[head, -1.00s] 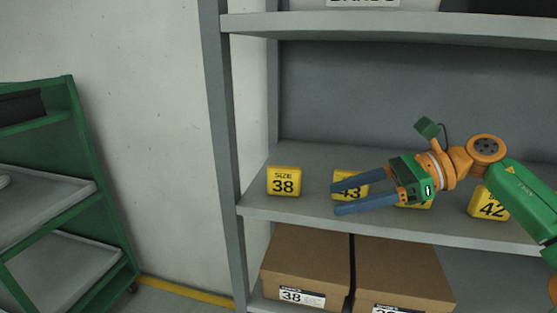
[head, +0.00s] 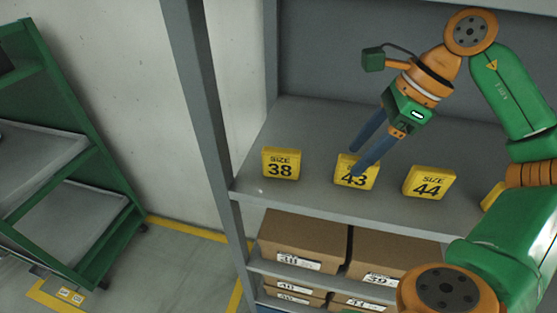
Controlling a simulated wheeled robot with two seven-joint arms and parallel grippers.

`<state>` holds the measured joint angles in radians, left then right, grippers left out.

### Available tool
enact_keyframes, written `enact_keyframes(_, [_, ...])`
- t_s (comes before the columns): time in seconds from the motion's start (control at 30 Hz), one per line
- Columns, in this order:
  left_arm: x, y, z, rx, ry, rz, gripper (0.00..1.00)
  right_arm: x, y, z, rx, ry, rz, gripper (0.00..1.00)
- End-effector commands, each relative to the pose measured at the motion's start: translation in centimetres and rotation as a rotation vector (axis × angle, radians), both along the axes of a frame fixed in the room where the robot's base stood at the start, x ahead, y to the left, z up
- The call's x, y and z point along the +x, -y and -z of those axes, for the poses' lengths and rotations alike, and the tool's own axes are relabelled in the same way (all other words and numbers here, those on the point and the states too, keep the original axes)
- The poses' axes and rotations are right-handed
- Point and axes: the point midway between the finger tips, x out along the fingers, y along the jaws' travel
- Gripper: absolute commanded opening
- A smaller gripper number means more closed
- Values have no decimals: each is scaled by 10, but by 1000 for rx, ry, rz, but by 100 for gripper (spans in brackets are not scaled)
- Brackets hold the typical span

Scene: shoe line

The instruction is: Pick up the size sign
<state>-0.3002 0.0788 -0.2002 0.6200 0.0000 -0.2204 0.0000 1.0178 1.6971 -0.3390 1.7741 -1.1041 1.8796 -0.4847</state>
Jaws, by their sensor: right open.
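Several yellow size signs stand in a row on the grey shelf (head: 310,185) in the head view. The leftmost reads SIZE 38 (head: 281,164). To its right is the 43 sign (head: 357,180), its upper part partly hidden by my fingers. Then comes the SIZE 44 sign (head: 429,183), and a further sign (head: 493,196) is mostly hidden by my arm. My right gripper (head: 359,163) is open, its blue fingers pointing down at the 43 sign. I cannot tell whether the fingers touch it. My left gripper is not in view.
Cardboard boxes (head: 303,235) with size labels sit on the lower shelves. A grey rack post (head: 203,120) stands left of the signs. A green cart (head: 110,240) with grey trays stands at the left by the wall. The shelf behind the signs is bare.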

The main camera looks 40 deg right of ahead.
Motion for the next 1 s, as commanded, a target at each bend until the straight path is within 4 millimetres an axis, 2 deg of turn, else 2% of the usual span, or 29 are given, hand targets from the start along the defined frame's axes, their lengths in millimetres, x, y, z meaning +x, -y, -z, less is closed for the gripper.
enact_keyframes(0.1, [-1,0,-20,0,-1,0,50,13,-15,-7,0,-1,-9,62])
enact_keyframes(0.3, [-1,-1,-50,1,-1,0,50,45,-48,-9,2,-1,-11,62])
enact_keyframes(0.5, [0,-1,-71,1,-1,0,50,72,-75,-7,2,-1,-7,62])
enact_keyframes(0.67, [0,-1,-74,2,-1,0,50,82,-84,0,2,0,-4,62])
enact_keyframes(0.8, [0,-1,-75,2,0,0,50,88,-92,26,1,-5,-5,62])
enact_keyframes(1.0, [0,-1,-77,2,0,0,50,95,-97,46,1,-1,-3,62])
